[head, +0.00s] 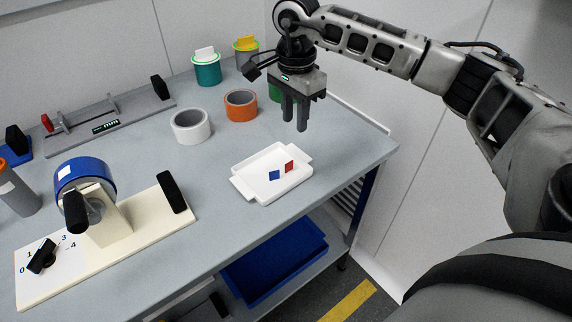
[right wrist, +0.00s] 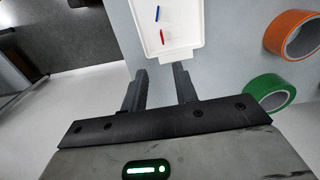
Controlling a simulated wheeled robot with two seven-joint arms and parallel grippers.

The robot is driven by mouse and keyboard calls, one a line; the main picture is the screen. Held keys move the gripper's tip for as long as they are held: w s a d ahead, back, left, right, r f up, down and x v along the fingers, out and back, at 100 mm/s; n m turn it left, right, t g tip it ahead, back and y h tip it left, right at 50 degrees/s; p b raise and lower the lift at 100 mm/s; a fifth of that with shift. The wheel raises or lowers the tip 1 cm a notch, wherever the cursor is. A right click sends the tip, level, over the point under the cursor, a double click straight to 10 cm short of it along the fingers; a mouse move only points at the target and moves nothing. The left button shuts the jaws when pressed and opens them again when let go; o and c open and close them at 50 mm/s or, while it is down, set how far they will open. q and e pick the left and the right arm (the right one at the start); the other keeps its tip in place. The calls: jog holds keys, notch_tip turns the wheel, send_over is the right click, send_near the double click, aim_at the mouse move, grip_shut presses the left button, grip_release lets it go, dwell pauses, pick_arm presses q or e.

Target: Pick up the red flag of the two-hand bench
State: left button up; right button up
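The red flag (head: 289,167) stands beside a blue flag (head: 274,175) in a white tray (head: 245,187) on the bench. In the right wrist view the red flag (right wrist: 162,36) shows as a thin red strip, with the blue flag (right wrist: 157,14) farther up. My right gripper (head: 295,126) is above the bench, behind and above the tray, pointing down. Its fingers are apart with nothing between them, as the right wrist view also shows (right wrist: 160,78). It does not touch the red flag. My left gripper is not in view.
An orange tape roll (head: 240,105), a white tape roll (head: 191,126) and a green tape roll (head: 275,92) lie behind the tray. A cream fixture with a blue drum (head: 86,174) stands at left. A blue bin (head: 275,262) sits on the lower shelf.

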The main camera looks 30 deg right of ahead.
send_over(285, 167)
jog(key=d, duration=0.2)
notch_tip(285, 167, down, 7)
jog(key=shift+s+r+p, duration=0.1)
jog(key=shift+s+p, duration=0.05)
jog(key=shift+p, duration=0.15)
jog(key=shift+w+a+f+p, duration=0.1)
jog(key=shift+a+f+p, duration=0.1)
jog(key=shift+f, duration=0.7)
jog(key=shift+w+a+f+p, duration=0.1)
jog(key=shift+f+p, duration=0.1)
jog(key=shift+f, duration=0.65)
jog(key=shift+a+f+p, duration=0.1)
jog(key=shift+f+p, duration=0.1)
jog(key=shift+f, duration=0.7)
grip_shut()
